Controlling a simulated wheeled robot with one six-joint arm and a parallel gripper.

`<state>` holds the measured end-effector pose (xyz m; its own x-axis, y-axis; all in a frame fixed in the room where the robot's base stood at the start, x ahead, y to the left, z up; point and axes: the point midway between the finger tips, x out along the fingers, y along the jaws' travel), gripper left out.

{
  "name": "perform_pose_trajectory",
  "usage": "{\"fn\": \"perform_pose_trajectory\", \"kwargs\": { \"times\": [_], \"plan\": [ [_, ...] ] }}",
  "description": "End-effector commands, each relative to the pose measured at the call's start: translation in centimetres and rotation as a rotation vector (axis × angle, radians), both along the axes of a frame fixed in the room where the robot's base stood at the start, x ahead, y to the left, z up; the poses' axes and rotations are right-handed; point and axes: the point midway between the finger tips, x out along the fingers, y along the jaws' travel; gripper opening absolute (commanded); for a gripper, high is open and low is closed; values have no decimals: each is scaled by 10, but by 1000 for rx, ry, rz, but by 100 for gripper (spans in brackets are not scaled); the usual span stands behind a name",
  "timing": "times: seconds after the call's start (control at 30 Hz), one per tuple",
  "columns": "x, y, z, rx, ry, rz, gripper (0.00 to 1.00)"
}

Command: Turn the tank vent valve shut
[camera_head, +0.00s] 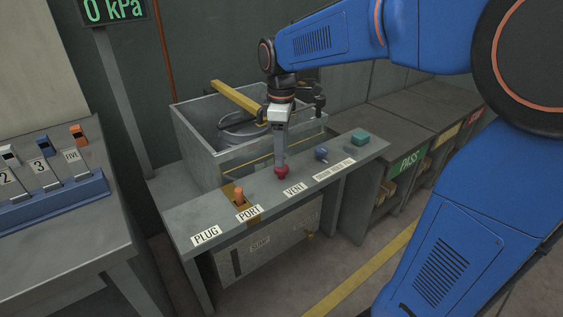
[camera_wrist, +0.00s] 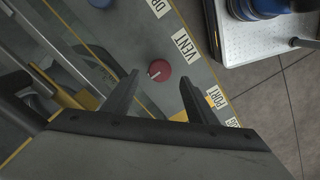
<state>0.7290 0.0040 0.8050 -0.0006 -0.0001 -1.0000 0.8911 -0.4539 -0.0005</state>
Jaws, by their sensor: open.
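The vent valve is a round red knob (camera_head: 282,171) on the grey bench ledge, behind the VENT label (camera_head: 295,189). In the wrist view the red knob (camera_wrist: 160,74) carries a short white mark on its top. My gripper (camera_head: 281,158) points down over the knob. In the wrist view my gripper (camera_wrist: 159,77) is open, with one finger on each side of the knob and a gap on both sides. I cannot tell how far the fingertips are above the ledge. The tank (camera_head: 196,148) stands open behind the ledge.
An orange plug piece (camera_head: 239,196) stands by the PORT label to the left. A blue knob (camera_head: 321,154) and a teal block (camera_head: 360,136) sit to the right. A yellow bar (camera_head: 236,97) lies across the tank. The display (camera_head: 113,9) reads 0 kPa.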

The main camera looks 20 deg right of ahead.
Motion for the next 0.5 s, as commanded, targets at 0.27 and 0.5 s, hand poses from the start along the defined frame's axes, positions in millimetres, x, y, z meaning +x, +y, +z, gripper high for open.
{"fn": "perform_pose_trajectory", "kwargs": {
  "times": [0.27,0.5],
  "plan": [
    [0,0,-36,0,1,0,52],
    [0,0,-45,0,0,0,52]
  ]
}}
